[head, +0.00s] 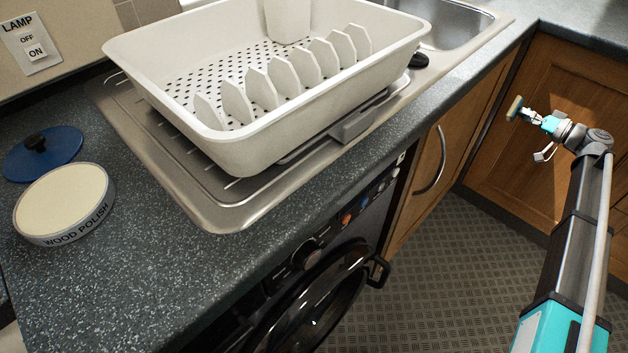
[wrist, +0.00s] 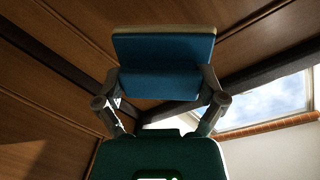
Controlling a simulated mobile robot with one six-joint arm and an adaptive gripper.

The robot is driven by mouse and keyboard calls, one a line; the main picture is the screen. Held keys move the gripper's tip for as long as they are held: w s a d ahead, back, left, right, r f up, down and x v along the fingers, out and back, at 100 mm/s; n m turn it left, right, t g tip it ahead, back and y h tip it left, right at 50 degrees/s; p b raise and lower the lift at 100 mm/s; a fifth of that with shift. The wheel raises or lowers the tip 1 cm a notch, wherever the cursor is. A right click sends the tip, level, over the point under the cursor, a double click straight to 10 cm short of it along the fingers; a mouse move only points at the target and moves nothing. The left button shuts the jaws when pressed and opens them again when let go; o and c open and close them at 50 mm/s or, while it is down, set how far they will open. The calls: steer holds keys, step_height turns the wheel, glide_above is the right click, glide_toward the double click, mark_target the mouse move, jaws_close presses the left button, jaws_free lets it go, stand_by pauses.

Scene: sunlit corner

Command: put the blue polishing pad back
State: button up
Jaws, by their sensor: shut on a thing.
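My gripper (head: 527,114) is at the right of the head view, held out over the floor in front of the wooden cupboards. It is shut on the blue polishing pad (head: 515,108), which looks small there. In the wrist view the blue pad (wrist: 164,50) sits between the two fingers of my gripper (wrist: 162,92), with a pale layer along its far edge. A round tin labelled WOOD POLISH (head: 75,230) stands on the counter at the far left, showing a flat cream-coloured top. A blue disc with a black knob (head: 62,147) lies behind it.
A large white dish rack (head: 245,155) stands on the steel drainer (head: 215,212) beside the sink (head: 455,18). The speckled counter (head: 150,285) is bare in front of the tin. A black-doored washing machine (head: 315,300) is below. A lamp switch (head: 32,48) is on the wall.

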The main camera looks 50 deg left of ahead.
step_height(320, 180, up, 37)
steer(key=p, duration=3.5)
steer(key=shift+f, duration=0.15)
steer(key=shift+s, duration=0.1)
